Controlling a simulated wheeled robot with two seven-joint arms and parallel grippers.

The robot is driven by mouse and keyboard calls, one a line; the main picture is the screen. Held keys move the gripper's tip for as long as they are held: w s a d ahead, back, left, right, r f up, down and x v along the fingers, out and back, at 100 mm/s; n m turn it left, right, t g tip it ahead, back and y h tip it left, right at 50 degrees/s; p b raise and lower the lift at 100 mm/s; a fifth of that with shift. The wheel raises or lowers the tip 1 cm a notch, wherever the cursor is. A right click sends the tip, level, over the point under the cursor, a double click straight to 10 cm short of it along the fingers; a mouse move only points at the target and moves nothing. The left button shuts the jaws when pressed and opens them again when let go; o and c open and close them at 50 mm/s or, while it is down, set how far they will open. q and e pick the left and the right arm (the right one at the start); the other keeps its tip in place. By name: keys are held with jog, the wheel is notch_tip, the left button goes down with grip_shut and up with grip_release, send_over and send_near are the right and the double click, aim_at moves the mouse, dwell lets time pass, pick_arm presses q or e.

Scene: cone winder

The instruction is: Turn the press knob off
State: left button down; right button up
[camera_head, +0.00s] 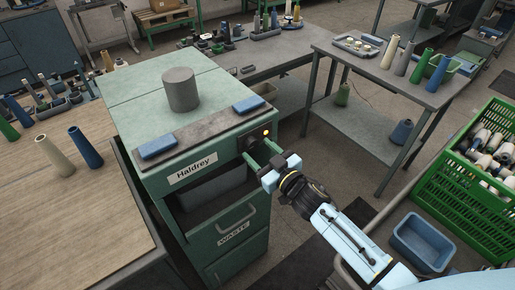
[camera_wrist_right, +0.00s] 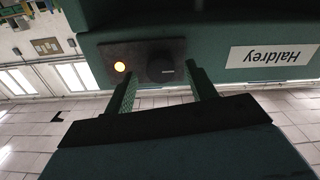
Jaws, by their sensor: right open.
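The press is a green cabinet (camera_head: 185,150) labelled Haldrey, left of centre in the head view. The lamp also glows in the head view (camera_head: 266,133). The knob has a short pale mark near its edge. My right gripper (camera_head: 259,152) is at the plate, open, with one green finger on each side of the knob in the wrist view (camera_wrist_right: 161,80). I cannot tell whether the fingers touch it. My left gripper is out of view.
A grey cylinder (camera_head: 181,90) and blue pads (camera_head: 158,147) sit on the press top. Below is a WASTE drawer (camera_head: 233,230) with a handle. A wooden table (camera_head: 70,205) adjoins at left. A green crate (camera_head: 462,190) and blue bin (camera_head: 422,243) stand at right.

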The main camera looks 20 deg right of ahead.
jog(key=shift+w+a, duration=0.25)
jog(key=shift+w, duration=0.45)
jog(key=c, duration=1)
